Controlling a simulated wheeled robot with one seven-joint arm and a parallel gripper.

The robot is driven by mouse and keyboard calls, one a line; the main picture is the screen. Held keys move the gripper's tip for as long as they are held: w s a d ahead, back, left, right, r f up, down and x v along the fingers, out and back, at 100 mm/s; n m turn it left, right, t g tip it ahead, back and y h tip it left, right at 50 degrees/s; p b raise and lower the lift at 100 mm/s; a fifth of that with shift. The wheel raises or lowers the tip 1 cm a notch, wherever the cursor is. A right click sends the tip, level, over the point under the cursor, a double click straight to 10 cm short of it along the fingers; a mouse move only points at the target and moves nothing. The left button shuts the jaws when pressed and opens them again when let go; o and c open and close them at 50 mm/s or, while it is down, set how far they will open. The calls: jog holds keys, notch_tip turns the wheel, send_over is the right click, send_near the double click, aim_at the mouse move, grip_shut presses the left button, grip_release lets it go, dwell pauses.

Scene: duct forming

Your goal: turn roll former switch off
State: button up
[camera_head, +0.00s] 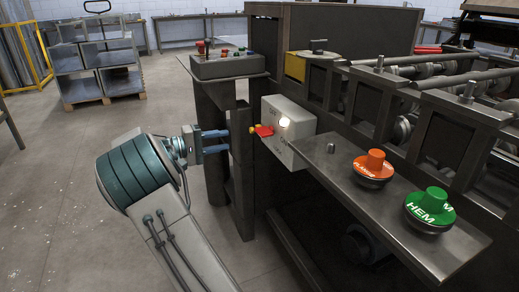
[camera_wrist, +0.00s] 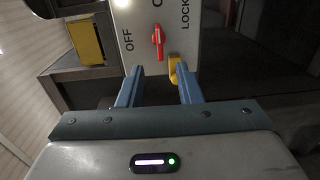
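The light-grey switch box (camera_head: 290,143) is fixed to the side of the roll former, with a lit white lamp (camera_head: 284,122). Its red switch handle (camera_head: 263,131) also shows in the wrist view (camera_wrist: 158,41), its long axis running up and down the picture. "OFF" is printed left of the handle, "LOCK" right, and a cut-off label starting with "O" above. A yellow piece (camera_wrist: 175,69) sits below the handle. My gripper (camera_head: 229,140) is open and empty, its two blue fingers pointing at the box. In the wrist view the handle lies ahead, between the finger lines, apart from them.
A control console (camera_head: 227,66) with buttons stands on a dark post behind the fingers. A metal shelf (camera_head: 400,195) right of the box carries an orange knob-like part (camera_head: 374,167) and a green "HEM" one (camera_head: 430,208). The floor (camera_head: 70,170) at left is clear.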

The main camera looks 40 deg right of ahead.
aim_at(257, 133)
jog(key=shift+h, duration=0.4)
jog(key=shift+w+f+b+x, duration=0.1)
jog(key=shift+b+x, duration=0.65)
jog(key=shift+x, duration=1.5)
jog(key=shift+w+f+b+x, duration=0.15)
jog(key=shift+b+x, duration=0.6)
jog(key=shift+x, duration=1.5)
jog(key=shift+w+f+b+x, duration=0.1)
jog(key=shift+b+x, duration=0.65)
jog(key=shift+x, duration=1.5)
jog(key=shift+d, duration=0.1)
jog(key=shift+c, duration=0.3)
grip_shut()
